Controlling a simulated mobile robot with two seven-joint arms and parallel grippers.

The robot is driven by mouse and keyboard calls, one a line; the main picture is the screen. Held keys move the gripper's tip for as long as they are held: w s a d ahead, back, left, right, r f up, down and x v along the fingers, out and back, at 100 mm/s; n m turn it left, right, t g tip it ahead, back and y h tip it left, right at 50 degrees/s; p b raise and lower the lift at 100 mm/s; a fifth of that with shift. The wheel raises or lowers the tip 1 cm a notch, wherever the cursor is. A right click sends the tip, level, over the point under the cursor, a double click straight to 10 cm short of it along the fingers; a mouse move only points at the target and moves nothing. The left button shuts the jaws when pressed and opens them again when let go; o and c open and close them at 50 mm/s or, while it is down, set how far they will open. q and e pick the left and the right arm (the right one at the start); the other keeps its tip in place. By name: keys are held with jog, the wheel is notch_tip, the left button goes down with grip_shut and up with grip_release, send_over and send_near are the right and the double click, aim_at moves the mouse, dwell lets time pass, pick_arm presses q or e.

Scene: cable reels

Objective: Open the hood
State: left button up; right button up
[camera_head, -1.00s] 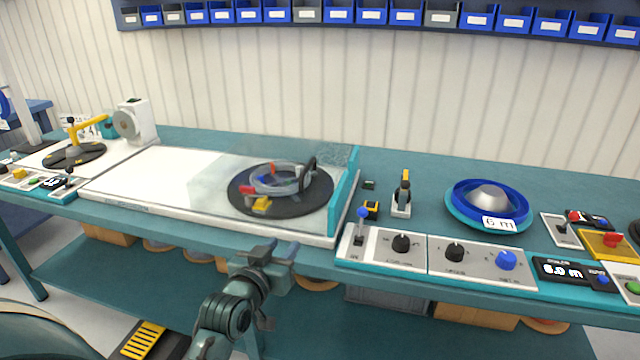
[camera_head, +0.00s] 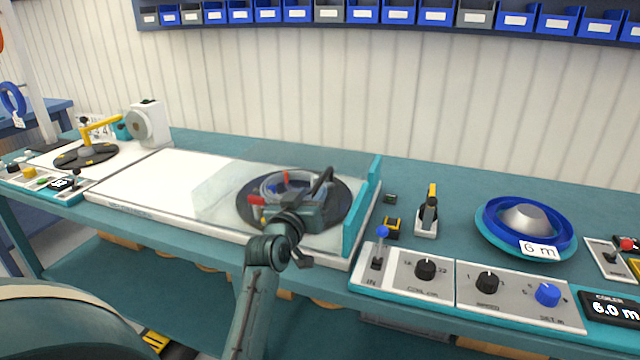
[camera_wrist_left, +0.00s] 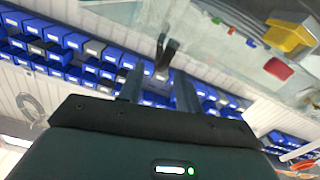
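The clear hood (camera_head: 225,185) sits low over the white coiler bed, covering a dark round plate (camera_head: 250,205) with a grey cable coil (camera_head: 285,186) on it. A dark handle (camera_head: 322,182) stands up at the hood. My left gripper (camera_head: 312,200) is in front of the handle and hides part of the plate and coil. The left wrist view shows its two fingers apart (camera_wrist_left: 158,82), with the dark handle (camera_wrist_left: 166,54) ahead of and between the tips. I cannot tell whether they touch. My right gripper is not in view.
A teal upright panel (camera_head: 362,207) borders the hood on the right. Beyond it are a control panel (camera_head: 460,290) with knobs and a lever, a small tool (camera_head: 428,215) and a blue reel (camera_head: 526,222). The white bed left of the hood (camera_head: 150,185) is clear.

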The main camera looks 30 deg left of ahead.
aim_at(319, 181)
pick_arm(q)
jog(key=x, duration=0.6)
grip_shut()
dwell(0.3)
